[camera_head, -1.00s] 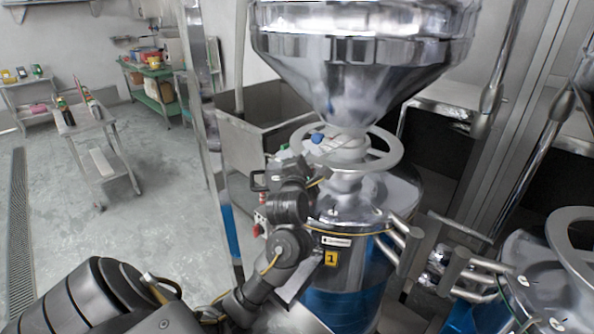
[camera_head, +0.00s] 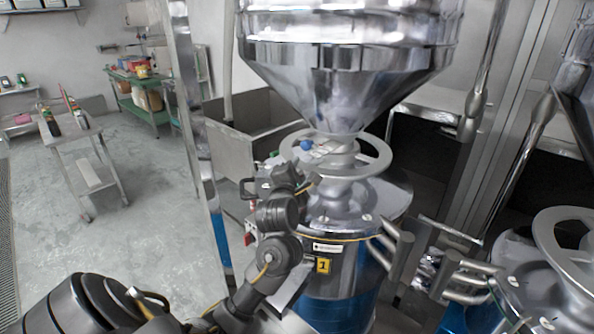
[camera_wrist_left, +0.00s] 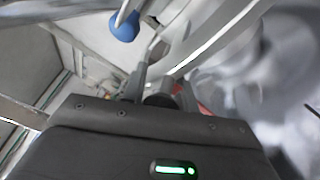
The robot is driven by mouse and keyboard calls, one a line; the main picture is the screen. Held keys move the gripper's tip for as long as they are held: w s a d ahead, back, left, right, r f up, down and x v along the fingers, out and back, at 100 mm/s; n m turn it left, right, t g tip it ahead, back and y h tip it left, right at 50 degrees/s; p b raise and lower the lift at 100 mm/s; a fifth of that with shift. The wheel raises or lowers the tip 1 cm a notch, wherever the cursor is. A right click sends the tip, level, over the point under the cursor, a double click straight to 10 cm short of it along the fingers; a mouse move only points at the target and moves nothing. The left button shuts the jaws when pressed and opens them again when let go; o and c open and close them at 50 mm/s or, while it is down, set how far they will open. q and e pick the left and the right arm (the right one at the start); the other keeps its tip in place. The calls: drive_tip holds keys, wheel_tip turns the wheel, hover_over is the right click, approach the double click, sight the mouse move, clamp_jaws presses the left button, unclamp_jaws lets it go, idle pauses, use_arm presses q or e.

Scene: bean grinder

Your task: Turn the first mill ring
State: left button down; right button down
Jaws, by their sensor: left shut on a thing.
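The first mill (camera_head: 338,249) is a blue and steel grinder with a yellow number 1 label, under a big steel hopper (camera_head: 345,82). Its ring (camera_head: 376,150) is a grey metal hoop around the neck below the hopper. My left gripper (camera_head: 302,178) is at the ring's front left rim and is shut on it; the fingertips are mostly hidden by the wrist. A blue-tipped handle (camera_head: 306,145) shows above the ring, and its blue end is also in the left wrist view (camera_wrist_left: 124,26). My right gripper is not in view.
A second mill with a similar ring (camera_head: 543,235) stands at the lower right. Metal pipe handles (camera_head: 396,250) stick out between the mills. A grey bin (camera_head: 240,145) and an upright post stand behind my left arm. A small cart (camera_head: 75,145) stands on open floor at left.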

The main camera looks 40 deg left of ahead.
use_arm(q)
drive_tip(key=shift+a+r, duration=0.1)
drive_tip(key=shift+r, duration=0.25)
idle(0.4)
drive_tip(key=c, duration=1.3)
unclamp_jaws()
drive_tip(key=shift+c, duration=0.2)
drive_tip(key=shift+o, duration=1.1)
drive_tip(key=shift+f, duration=0.2)
drive_tip(key=shift+r, duration=0.15)
